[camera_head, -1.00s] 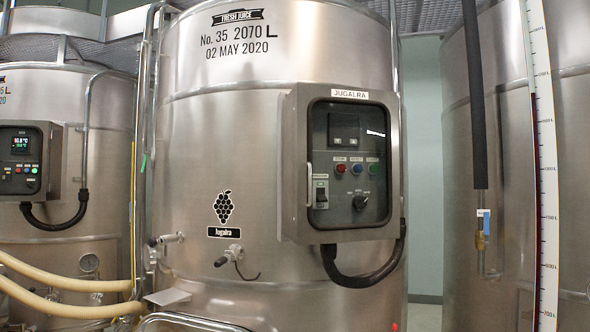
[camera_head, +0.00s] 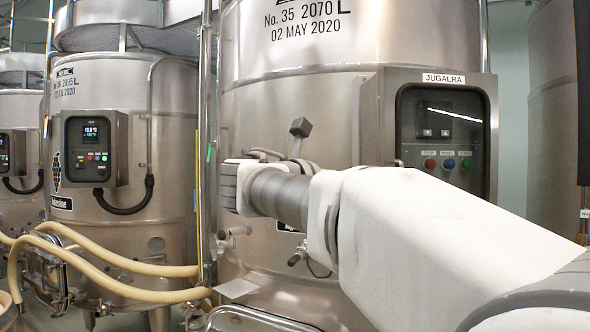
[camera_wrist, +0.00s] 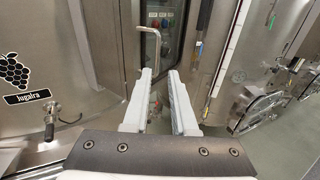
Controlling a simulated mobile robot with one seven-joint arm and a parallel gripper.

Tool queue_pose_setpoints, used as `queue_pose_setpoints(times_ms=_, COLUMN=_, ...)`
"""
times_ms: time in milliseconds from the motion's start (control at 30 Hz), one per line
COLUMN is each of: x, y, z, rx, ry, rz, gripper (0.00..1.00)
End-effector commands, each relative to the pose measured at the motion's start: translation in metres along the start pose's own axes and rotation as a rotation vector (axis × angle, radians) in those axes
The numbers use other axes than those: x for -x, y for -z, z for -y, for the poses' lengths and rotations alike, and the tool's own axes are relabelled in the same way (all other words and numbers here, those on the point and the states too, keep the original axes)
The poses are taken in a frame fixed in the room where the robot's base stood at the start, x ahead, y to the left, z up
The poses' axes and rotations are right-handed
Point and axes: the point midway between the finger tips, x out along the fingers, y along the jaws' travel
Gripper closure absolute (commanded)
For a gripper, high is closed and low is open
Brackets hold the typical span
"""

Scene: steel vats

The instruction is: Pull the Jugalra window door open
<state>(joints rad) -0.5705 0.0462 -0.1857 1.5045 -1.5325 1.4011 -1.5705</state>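The Jugalra control box (camera_head: 372,112) is on a steel vat, with its name label above a dark window door (camera_head: 445,108). Nothing is visibly gripped.
A neighbouring vat (camera_head: 120,230) with its own control box (camera_head: 93,148) stands to the left. Cream hoses (camera_head: 120,262) run low in front of it. A valve (camera_wrist: 50,118) sticks out from the Jugalra vat's wall, left of my gripper.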

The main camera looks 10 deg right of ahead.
Motion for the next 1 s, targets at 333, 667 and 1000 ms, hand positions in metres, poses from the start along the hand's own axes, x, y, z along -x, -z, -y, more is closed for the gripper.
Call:
queue_pose_setpoints(times_ms=333, x=-0.032, y=-0.009, z=-0.003, rx=0.028, ry=0.007, rz=0.028, gripper=0.74)
queue_pose_setpoints(times_ms=667, x=-0.105, y=-0.012, z=-0.003, rx=0.028, ry=0.007, rz=0.027, gripper=0.74)
queue_pose_setpoints(times_ms=1000, x=-0.161, y=-0.012, z=-0.003, rx=0.027, ry=0.005, rz=0.026, gripper=0.74)
